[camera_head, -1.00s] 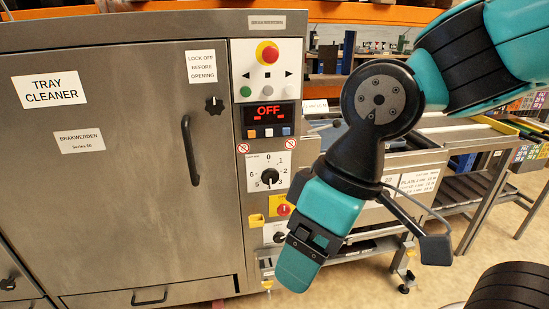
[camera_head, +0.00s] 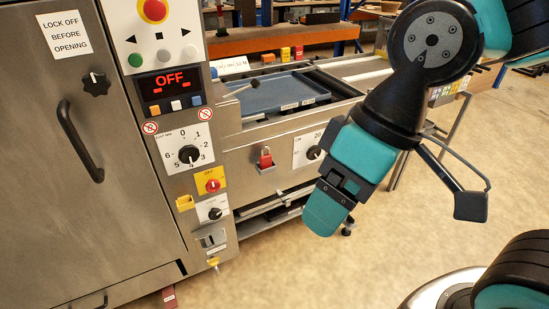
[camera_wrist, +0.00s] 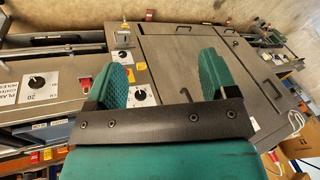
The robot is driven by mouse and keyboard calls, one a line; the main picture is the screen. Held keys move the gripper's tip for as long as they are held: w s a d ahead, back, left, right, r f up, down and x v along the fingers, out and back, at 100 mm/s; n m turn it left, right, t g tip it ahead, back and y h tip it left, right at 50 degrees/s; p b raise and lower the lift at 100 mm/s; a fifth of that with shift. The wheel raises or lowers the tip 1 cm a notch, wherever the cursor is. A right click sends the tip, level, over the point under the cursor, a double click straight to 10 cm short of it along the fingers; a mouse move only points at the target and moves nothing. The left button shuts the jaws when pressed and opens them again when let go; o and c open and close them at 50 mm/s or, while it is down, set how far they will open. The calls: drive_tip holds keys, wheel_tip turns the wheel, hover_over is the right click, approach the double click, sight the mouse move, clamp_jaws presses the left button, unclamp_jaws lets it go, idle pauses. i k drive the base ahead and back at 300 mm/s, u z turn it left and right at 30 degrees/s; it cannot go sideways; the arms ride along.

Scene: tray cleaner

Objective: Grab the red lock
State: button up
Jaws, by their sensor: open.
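The red lock (camera_head: 265,158) hangs on a small bracket on the steel front panel right of the control column, left of the "20" dial. A red item that looks like the same lock (camera_wrist: 86,84) shows in the wrist view, just left of the left finger. My gripper (camera_head: 326,208) hangs right of and lower than the lock in the head picture, with a visible gap. In the wrist view my gripper (camera_wrist: 164,82) has its two green fingers wide apart with nothing held between them. The distance to the lock is hard to judge.
The tray cleaner's steel door (camera_head: 50,150) with a black handle (camera_head: 80,140) stands left. The control column carries a red-and-yellow switch (camera_head: 212,184) and a yellow block (camera_head: 184,202). A blue tray (camera_head: 270,95) lies on the conveyor.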

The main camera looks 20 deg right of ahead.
sight(265, 160)
drive_tip(key=z, duration=0.45)
drive_tip(key=k, duration=0.55)
drive_tip(key=z, duration=0.8)
drive_tip(key=i, duration=0.8)
drive_tip(key=u, duration=0.95)
drive_tip(key=i, duration=0.6)
drive_tip(key=u, duration=0.7)
